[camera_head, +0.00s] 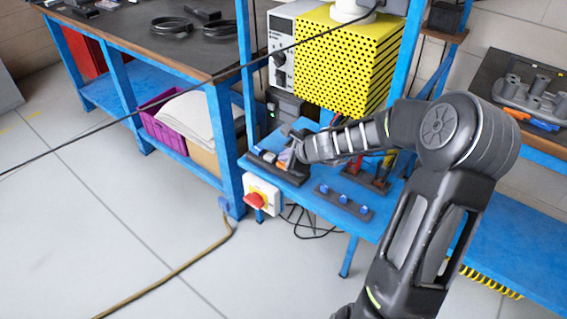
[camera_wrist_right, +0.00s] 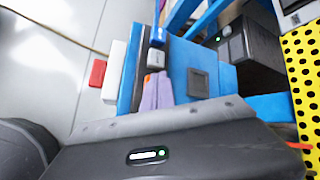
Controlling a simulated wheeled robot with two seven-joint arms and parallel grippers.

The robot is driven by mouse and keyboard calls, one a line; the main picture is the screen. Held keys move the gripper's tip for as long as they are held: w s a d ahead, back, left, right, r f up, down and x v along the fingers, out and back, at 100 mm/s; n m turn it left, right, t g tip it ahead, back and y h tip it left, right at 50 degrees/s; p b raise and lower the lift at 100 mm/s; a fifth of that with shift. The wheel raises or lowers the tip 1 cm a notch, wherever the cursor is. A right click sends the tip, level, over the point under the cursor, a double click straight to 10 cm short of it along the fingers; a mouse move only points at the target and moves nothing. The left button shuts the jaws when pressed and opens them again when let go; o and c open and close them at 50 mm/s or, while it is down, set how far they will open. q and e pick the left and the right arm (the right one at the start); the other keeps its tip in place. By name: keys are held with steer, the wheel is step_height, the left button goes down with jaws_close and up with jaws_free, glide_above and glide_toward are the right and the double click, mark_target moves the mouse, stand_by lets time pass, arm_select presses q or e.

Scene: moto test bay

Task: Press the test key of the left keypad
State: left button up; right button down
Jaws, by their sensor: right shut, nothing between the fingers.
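The left keypad (camera_head: 288,177) is a dark strip at the front edge of the blue shelf. It carries several keys, and its right part is partly covered by my right gripper. In the right wrist view a blue key (camera_wrist_right: 157,36) and a pale grey key (camera_wrist_right: 156,58) show ahead of the fingers. A bit of orange shows right at the fingertips. My right gripper (camera_head: 286,151) is shut and empty, its fingertips over the keypad; they also show in the wrist view (camera_wrist_right: 157,79). I cannot tell whether they touch a key. My left gripper is out of view.
A second keypad (camera_head: 343,202) with blue keys lies to the right on the shelf. A white box with a red button (camera_head: 255,200) hangs at the shelf front. A yellow perforated box (camera_head: 345,62) stands behind. Cables (camera_head: 310,225) hang below. The floor at left is mostly clear.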

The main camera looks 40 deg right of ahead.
steer(key=shift+f+b, duration=0.3)
stand_by(0.5)
steer(key=shift+r+p, duration=0.85)
steer(key=shift+r, duration=0.1)
step_height(320, 180, up, 5)
steer(key=p, duration=0.4)
steer(key=shift+p, duration=0.35)
stand_by(0.3)
